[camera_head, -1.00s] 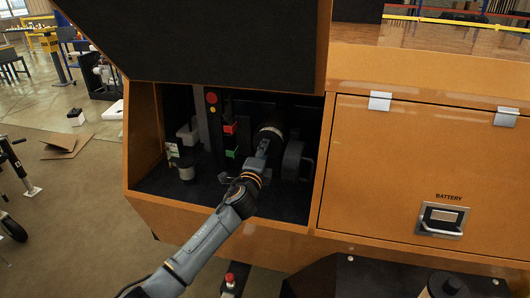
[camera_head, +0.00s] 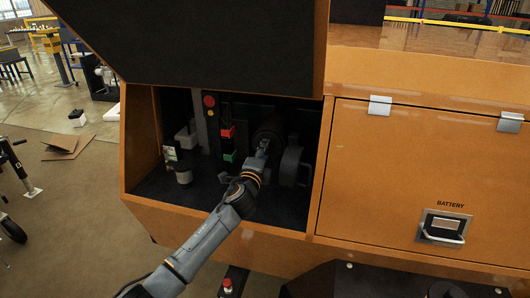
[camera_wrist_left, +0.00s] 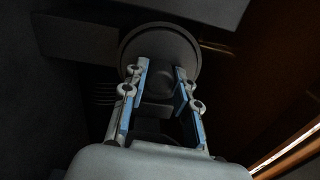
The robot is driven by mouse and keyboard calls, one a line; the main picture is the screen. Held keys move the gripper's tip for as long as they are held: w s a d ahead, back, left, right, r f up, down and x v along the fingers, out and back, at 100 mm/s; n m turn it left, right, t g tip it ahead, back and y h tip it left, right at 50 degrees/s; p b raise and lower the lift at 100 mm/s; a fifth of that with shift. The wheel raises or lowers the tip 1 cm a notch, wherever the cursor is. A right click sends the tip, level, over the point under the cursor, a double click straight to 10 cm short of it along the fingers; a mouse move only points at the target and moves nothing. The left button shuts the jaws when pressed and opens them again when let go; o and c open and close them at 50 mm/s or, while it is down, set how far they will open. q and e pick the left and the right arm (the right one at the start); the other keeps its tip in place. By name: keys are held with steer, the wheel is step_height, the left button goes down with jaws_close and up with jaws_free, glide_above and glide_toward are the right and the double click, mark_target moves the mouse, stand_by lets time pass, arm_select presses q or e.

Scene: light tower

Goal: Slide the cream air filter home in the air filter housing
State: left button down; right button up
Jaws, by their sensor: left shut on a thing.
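My left gripper (camera_head: 264,143) reaches into the open compartment and is shut on a grip at the front of the round air filter. In the left wrist view, the filter's round dark end face (camera_wrist_left: 148,42) lies straight ahead of the fingers (camera_wrist_left: 162,80), with the grip between them. The air filter housing (camera_head: 268,124) is a dark cylinder at the back of the compartment, in line with the gripper. No cream surface shows now, and how deep the filter sits is hard to tell in the shadow. My right gripper is not in view.
A dark rounded part (camera_head: 291,163) stands close right of the gripper. The raised cover (camera_head: 210,40) hangs above. The front compartment floor is clear.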

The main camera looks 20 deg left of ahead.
arm_select(q)
steer(key=shift+w, duration=0.3)
steer(key=c, duration=1)
jaws_free()
steer(key=shift+r, duration=0.1)
steer(key=shift+o, duration=0.2)
steer(key=shift+s, duration=0.1)
steer(key=shift+s, duration=0.1)
steer(key=s+p, duration=0.3)
steer(key=s, duration=0.4)
steer(key=shift+s+f, duration=0.25)
steer(key=shift+s, duration=0.15)
